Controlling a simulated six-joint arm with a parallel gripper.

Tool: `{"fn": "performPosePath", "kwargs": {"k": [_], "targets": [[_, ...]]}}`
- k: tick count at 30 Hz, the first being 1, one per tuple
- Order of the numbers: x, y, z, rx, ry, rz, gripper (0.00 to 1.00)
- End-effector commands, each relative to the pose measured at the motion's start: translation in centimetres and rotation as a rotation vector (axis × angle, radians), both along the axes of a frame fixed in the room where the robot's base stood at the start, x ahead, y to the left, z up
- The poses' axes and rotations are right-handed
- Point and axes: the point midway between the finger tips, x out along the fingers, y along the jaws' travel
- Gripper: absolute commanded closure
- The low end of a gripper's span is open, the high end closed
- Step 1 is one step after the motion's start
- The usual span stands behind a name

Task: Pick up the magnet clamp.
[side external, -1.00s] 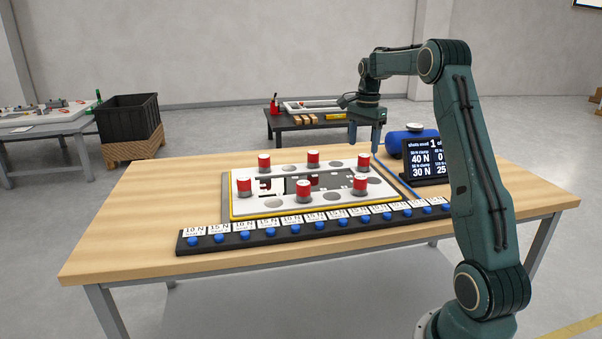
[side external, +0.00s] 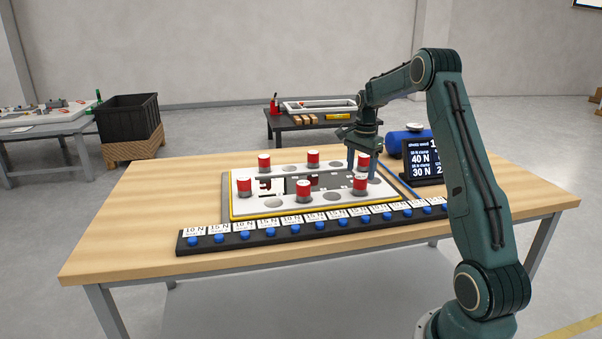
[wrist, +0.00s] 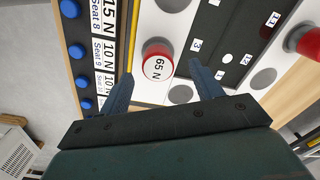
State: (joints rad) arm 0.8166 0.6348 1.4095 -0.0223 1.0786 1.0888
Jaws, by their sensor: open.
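Several red magnet clamps with white tops stand upright on the light plate (side external: 236,203). One clamp marked 65 N (wrist: 158,67) shows in the wrist view between the lines of my fingers. It appears to be the front-right clamp (side external: 360,185) in the side view. My gripper (side external: 362,174) is open and empty, pointing down above the plate's right end. In the wrist view, my gripper (wrist: 161,78) has a finger on each side of the 65 N clamp, with no visible contact. Another clamp (wrist: 309,42) is at the right edge there.
A dark strip (side external: 183,248) with blue knobs and force labels runs along the plate's front. A display (side external: 424,172) and a blue cylinder (side external: 406,143) stand behind right. The wooden table's left part (side external: 150,210) is clear.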

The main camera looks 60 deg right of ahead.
Motion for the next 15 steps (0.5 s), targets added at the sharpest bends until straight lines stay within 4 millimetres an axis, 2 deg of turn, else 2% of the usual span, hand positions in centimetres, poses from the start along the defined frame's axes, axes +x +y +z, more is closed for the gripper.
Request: {"fn": "performPosePath", "kwargs": {"k": [8, 15], "targets": [[0.0, 0.0, -0.4, 0.000, 0.000, 0.000, 0.35], [-0.3, 0.0, -2.6, 0.002, 0.003, -0.001, 0.35]]}}
